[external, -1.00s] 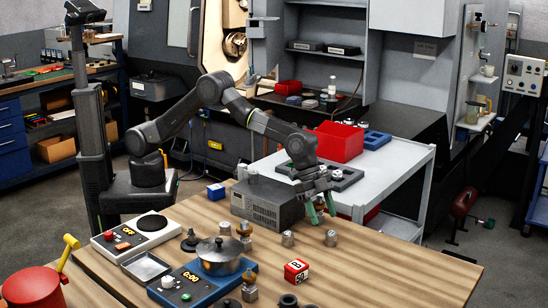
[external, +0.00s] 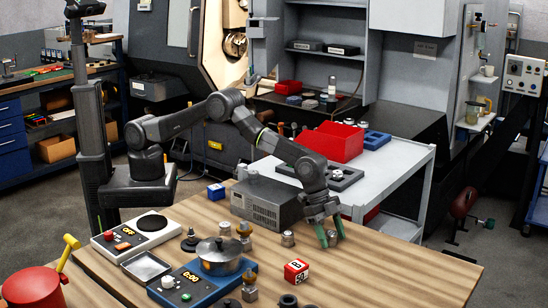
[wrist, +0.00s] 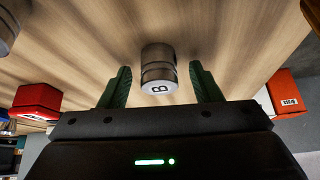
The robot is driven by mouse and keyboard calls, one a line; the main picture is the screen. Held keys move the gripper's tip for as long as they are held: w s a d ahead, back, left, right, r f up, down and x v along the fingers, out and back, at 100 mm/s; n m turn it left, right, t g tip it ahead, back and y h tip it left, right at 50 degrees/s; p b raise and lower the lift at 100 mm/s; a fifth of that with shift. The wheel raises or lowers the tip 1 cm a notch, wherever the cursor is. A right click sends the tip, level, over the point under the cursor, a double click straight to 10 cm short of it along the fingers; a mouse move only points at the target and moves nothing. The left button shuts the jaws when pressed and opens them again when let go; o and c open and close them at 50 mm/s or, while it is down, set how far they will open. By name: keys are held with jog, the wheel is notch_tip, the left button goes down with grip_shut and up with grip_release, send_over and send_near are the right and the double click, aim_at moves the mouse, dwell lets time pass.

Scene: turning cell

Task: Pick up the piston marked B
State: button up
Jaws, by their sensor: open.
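The piston marked B (wrist: 158,66) is a short metal cylinder with grooves and a white face bearing a B. In the wrist view it stands between the two green fingers of my gripper (wrist: 158,86), with a gap on each side. In the external view the piston (external: 332,238) is on the wooden table, partly hidden by the fingers. My gripper (external: 330,240) is open and low over it. Another metal piston (external: 288,238) stands to the left, and part of it seems to show at the wrist view's upper left corner (wrist: 8,28).
A grey box (external: 268,204) stands behind. A white cart (external: 400,165) with a red bin (external: 337,142) is beyond. The table's right side is clear.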

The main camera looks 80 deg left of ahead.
jog(key=c, duration=1.1)
jog(key=shift+r, duration=0.1)
